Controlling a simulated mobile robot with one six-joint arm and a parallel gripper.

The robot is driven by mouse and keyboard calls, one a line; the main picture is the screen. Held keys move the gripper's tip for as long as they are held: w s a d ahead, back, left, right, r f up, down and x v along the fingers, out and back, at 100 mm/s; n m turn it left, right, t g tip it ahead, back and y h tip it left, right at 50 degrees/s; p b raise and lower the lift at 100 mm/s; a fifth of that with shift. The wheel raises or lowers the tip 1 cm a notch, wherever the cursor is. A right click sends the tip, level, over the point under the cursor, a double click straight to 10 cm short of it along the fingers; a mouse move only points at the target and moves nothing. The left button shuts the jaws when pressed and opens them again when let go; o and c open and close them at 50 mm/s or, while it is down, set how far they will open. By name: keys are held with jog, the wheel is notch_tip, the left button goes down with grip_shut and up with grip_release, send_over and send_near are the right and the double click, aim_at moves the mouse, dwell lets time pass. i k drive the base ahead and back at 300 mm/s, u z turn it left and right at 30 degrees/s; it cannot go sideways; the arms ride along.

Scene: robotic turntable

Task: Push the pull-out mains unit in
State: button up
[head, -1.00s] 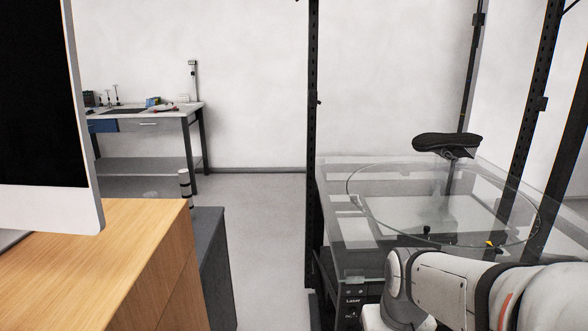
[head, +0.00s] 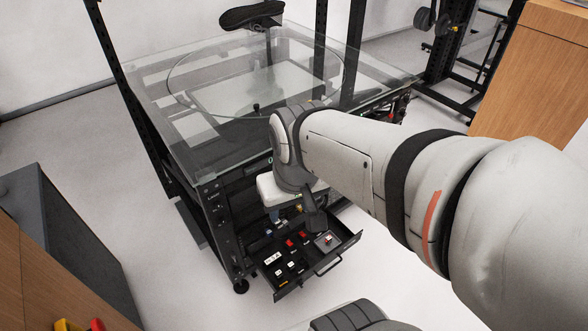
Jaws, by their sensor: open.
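The pull-out mains unit (head: 338,259) is a black, shallow drawer low under the glass-topped turntable (head: 150,87). It stands pulled out toward the lower right. It has a bar handle at its front and red, white and yellow parts on its top. My arm reaches in from the right, and its end links hang in front of the turntable's near side, above the rear of the unit. They hide part of the unit and its opening. I cannot make out my gripper's fingers; they do not show.
Black uprights stand around the turntable. A dark grey cabinet (head: 75,240) is at the left and a wooden cabinet (head: 550,45) at the upper right. The pale floor in front of the unit is mostly clear.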

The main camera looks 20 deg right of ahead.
aim_at(310, 255)
jog(key=z, duration=0.7)
jog(key=k, duration=1.1)
jog(key=z, duration=0.7)
jog(key=i, duration=1.4)
jog(key=u, duration=0.15)
